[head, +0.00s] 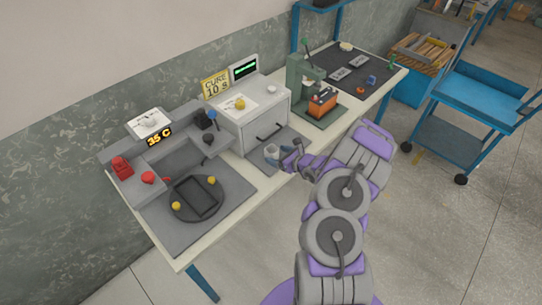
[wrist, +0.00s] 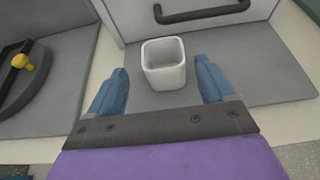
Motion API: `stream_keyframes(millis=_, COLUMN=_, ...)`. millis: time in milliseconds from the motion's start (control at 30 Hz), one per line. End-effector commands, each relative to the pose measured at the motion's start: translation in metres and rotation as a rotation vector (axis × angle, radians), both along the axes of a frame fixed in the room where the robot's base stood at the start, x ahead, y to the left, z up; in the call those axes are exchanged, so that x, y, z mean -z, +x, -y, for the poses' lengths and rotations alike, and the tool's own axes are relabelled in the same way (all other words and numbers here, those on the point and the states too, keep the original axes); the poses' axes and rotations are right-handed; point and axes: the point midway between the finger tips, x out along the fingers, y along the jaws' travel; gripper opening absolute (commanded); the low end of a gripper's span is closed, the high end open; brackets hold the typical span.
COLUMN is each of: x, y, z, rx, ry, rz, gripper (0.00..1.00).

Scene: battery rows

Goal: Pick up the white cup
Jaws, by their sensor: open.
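The white cup (wrist: 164,63) is squarish with rounded corners, upright and open at the top. It stands on a grey mat in front of the light grey cabinet in the wrist view. My gripper (wrist: 161,74) is open, with one blue finger on each side of the cup and a visible gap on both sides. I cannot tell how far down the fingers reach beside the cup. In the head view my gripper (head: 282,155) is at the mat before the cabinet, and the cup (head: 271,151) is small and partly hidden there.
The cabinet (head: 252,118) with its black handle (wrist: 200,12) stands close behind the cup. A round black fixture (head: 197,198) with yellow knobs is to the left. A green press (head: 303,75) with an orange battery (head: 323,102) is to the right. A blue cart (head: 470,110) stands beyond.

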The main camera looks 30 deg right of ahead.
Motion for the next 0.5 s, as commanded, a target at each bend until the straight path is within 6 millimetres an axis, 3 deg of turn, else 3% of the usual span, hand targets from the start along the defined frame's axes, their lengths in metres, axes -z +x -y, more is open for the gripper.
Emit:
stream_keyframes(millis=300, x=0.021, y=0.028, z=-0.007, rx=-0.001, ry=0.001, rz=0.001, gripper=0.83)
stream_keyframes(millis=500, x=0.024, y=0.042, z=-0.013, rx=0.0, ry=0.001, rz=0.002, gripper=0.83)
